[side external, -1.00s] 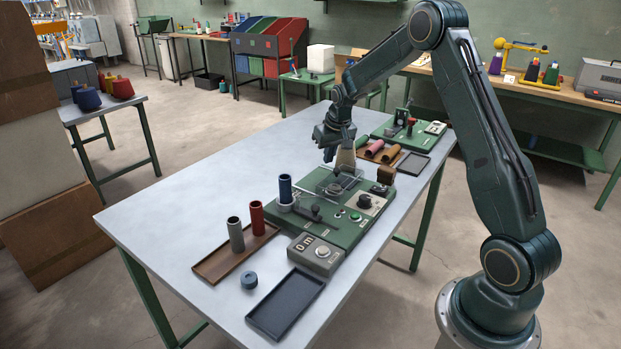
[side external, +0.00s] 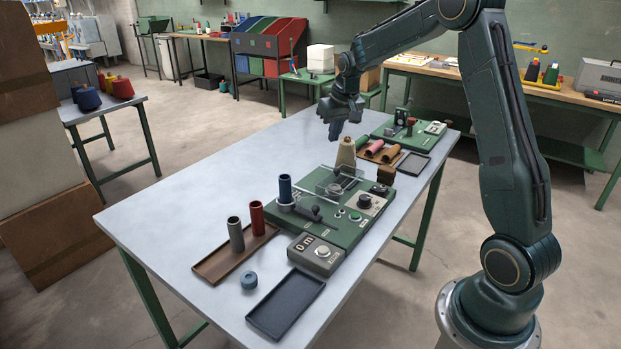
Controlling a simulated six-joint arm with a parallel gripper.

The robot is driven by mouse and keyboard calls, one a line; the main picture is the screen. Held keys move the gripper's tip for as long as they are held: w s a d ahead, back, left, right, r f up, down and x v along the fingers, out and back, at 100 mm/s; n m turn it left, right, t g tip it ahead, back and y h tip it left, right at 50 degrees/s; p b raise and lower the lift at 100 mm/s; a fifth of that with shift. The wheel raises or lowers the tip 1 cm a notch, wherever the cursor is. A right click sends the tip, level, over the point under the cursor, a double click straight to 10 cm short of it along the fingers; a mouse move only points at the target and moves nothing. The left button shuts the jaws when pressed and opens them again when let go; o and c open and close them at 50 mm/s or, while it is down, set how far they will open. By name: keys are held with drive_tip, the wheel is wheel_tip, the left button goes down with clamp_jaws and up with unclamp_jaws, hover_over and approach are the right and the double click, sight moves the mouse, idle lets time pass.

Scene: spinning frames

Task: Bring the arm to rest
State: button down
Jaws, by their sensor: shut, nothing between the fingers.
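My gripper (side external: 335,132) is shut and empty. It points down and hangs in the air above the far part of the grey table (side external: 180,220), clear of the things below it. Under it and slightly to the right, a beige cone (side external: 346,155) stands at the back of the green machine (side external: 335,225) nearest me. My arm reaches in from the right and bends high at the elbow, which is partly cut off by the top edge of the view.
A blue spool (side external: 285,188) stands on the machine. A grey spool (side external: 236,234) and a red spool (side external: 257,218) stand on a brown tray (side external: 215,267). A dark tray (side external: 285,305) lies near the front. A second green machine (side external: 410,130) stands behind. The table's left side is clear.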

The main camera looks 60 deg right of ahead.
drive_tip(key=s+a+r+n+t, duration=0.1)
drive_tip(key=s+a+r, duration=0.5)
drive_tip(key=a, duration=0.2)
drive_tip(key=s+a+r+n, duration=0.2)
drive_tip(key=s+a+r, duration=0.35)
drive_tip(key=a, duration=0.25)
drive_tip(key=s+a+n, duration=0.1)
drive_tip(key=s+a, duration=0.3)
drive_tip(key=s, duration=0.4)
drive_tip(key=s+a+f+n+t+y, duration=0.1)
drive_tip(key=s+a, duration=0.3)
drive_tip(key=s, duration=0.5)
drive_tip(key=shift+s+a+f+y, duration=0.2)
drive_tip(key=shift+s+a+y, duration=0.05)
drive_tip(key=shift+y, duration=0.05)
